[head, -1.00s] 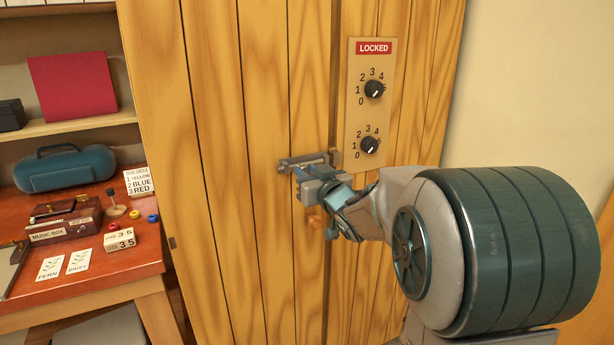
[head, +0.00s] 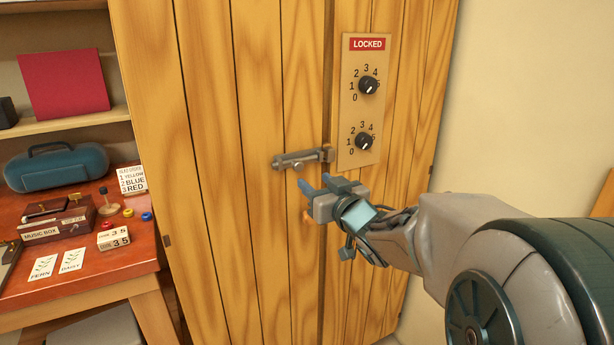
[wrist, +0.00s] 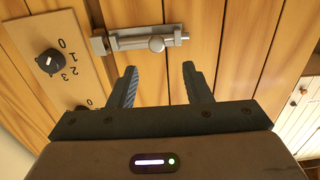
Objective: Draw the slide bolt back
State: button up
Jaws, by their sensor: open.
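The slide bolt (head: 300,160) is a grey metal bar and plate mounted level on the wooden cabinet door (head: 220,200). It also shows in the wrist view (wrist: 130,42), with its round knob (wrist: 157,44). The keeper (head: 328,155) is at the bolt's right end in the head view and at its left end in the wrist view (wrist: 98,45). The bar appears to reach the keeper. My gripper (head: 315,182) is open and empty, just below and right of the bolt, apart from it. In the wrist view, its fingers (wrist: 159,70) point towards the knob, with a gap.
A dial panel (head: 348,110) with a red LOCKED sign (head: 367,44) and two black dials stands right of the bolt. A red desk (head: 90,285) with several small objects is at left.

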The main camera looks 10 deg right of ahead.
jog(key=v, duration=0.5)
jog(key=shift+s, duration=0.35)
jog(key=s+a+f+m+g+h+p, duration=0.1)
jog(key=s+a+f+g+h+p, duration=0.1)
jog(key=s+f+g+p, duration=0.2)
jog(key=s+a+f+m+g+h+p, duration=0.2)
jog(key=s+g, duration=0.8)
jog(key=s, duration=0.5)
notch_tip(320, 180, down, 2)
jog(key=shift+s+f+g+p, duration=0.15)
jog(key=shift+s+g+p, duration=0.2)
jog(key=shift+p, duration=0.5)
jog(key=shift+a, duration=0.1)
jog(key=shift+c, duration=0.4)
